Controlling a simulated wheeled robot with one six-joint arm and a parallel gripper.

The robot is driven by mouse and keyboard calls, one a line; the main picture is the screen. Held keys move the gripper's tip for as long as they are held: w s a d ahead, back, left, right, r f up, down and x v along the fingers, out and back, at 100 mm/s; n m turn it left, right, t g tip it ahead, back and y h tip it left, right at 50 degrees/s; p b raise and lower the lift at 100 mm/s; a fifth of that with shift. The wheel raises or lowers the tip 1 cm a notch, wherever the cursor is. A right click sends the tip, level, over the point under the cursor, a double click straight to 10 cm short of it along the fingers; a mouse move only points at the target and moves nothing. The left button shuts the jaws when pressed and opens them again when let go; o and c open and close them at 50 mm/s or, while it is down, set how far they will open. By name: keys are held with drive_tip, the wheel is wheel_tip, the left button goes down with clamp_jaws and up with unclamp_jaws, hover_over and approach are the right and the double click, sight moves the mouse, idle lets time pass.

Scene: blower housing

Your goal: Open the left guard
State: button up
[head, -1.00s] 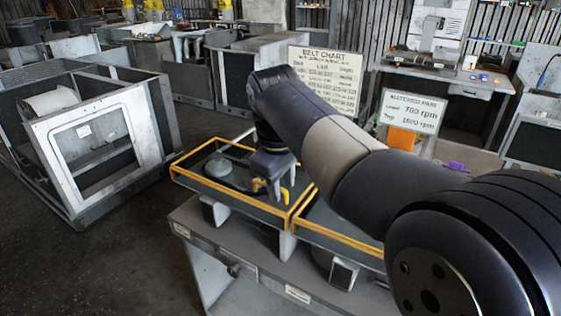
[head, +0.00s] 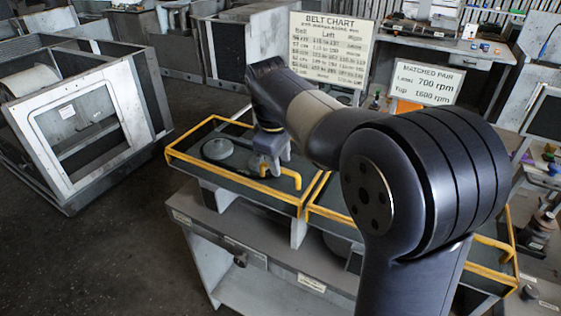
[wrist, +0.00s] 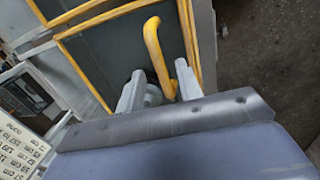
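The left guard (head: 194,138) is a dark panel in a yellow frame, lying flat and closed over the bench. It also shows in the wrist view (wrist: 115,52). Its bent yellow handle (head: 292,177) stands near the right end of the panel. My gripper (head: 274,168) is at the handle, pointing down. In the wrist view my two grey fingers (wrist: 160,87) are apart, with the handle (wrist: 153,45) running up between them. Gaps show beside the handle, so I see no firm grip. The fingertips' exact contact is unclear.
A second yellow-framed guard (head: 333,216) adjoins on the right, partly behind my arm. A belt chart sign (head: 330,50) and a matched pair sign (head: 426,83) stand behind. A metal frame housing (head: 85,120) is at left. Open floor (head: 110,240) lies in front of it.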

drive_tip(key=shift+w+d+f, duration=0.1)
drive_tip(key=shift+f, duration=0.5)
clamp_jaws()
